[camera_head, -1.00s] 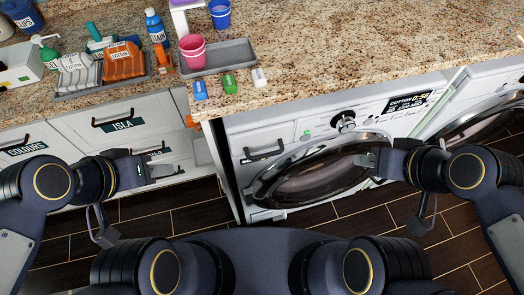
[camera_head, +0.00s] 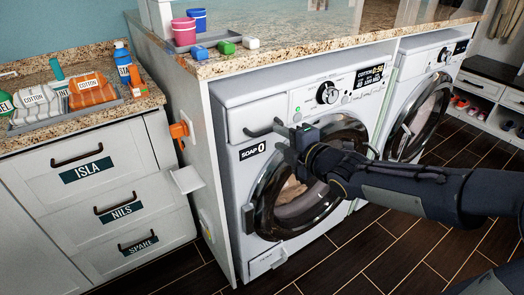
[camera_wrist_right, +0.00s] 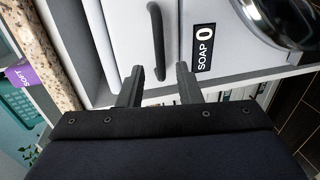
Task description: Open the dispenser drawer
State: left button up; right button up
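The dispenser drawer (camera_head: 240,122) is the white panel at the washer's upper left, and it sits flush with the front. Its dark bar handle (camera_head: 265,129) also shows in the right wrist view (camera_wrist_right: 157,40), along with the SOAP 0 label (camera_wrist_right: 204,45). My right gripper (camera_head: 288,143) is at the right end of the handle, in front of the washer. In the wrist view its two fingers (camera_wrist_right: 158,84) are apart, with the near end of the handle in line with the gap. I cannot tell whether they touch it. My left gripper is out of view.
The washer's round door (camera_head: 312,180) lies just below and behind my right gripper. A granite counter (camera_head: 290,60) overhangs the washer top. A small white ledge (camera_head: 187,179) sticks out from the side panel at the left. Dark floor in front is clear.

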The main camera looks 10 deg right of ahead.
aim_at(269, 132)
jog(key=x, duration=0.7)
jog(key=shift+d+b, duration=0.1)
jog(key=shift+b, duration=0.2)
jog(key=shift+c, duration=0.3)
grip_shut()
